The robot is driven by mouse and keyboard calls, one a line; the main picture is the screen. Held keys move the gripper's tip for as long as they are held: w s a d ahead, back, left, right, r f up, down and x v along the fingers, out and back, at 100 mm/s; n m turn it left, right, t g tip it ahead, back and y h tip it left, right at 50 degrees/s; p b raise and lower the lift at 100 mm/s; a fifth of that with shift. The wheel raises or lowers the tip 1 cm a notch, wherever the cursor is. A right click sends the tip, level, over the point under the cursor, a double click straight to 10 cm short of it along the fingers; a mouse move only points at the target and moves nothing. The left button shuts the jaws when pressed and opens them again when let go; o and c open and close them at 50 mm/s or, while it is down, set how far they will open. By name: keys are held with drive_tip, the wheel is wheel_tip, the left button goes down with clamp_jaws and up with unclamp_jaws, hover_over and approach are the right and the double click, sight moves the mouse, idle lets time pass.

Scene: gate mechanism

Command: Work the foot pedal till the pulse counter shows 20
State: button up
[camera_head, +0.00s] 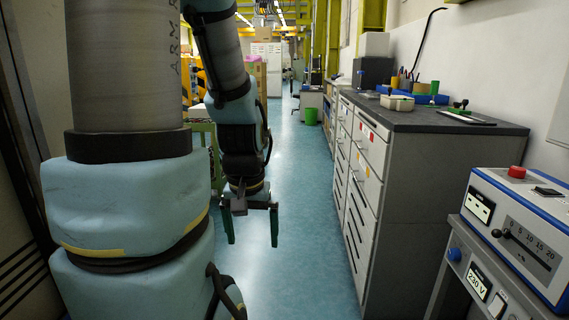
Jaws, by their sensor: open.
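No foot pedal shows in the head view. A white and blue control box (520,232) stands at the right edge. Its front has a scale (530,242) marked 0, 5, 10, 15 and 20, with a black knob (497,233) near the 0 end. A small white window (480,206) sits left of the scale, too small to read. I cannot tell which of these is the pulse counter. My gripper (252,226) points down above the blue floor, left of the drawer cabinet. Its green fingers are apart, with nothing between them.
A grey drawer cabinet (410,215) with a cluttered dark top lines the right wall. Below the control box, a grey unit has a blue knob (454,254) and a "230 V" label (478,281). A green bin (311,116) stands farther back. The blue aisle floor (305,240) is clear.

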wheel_tip(320, 180, up, 5)
drive_tip(key=p, duration=0.3)
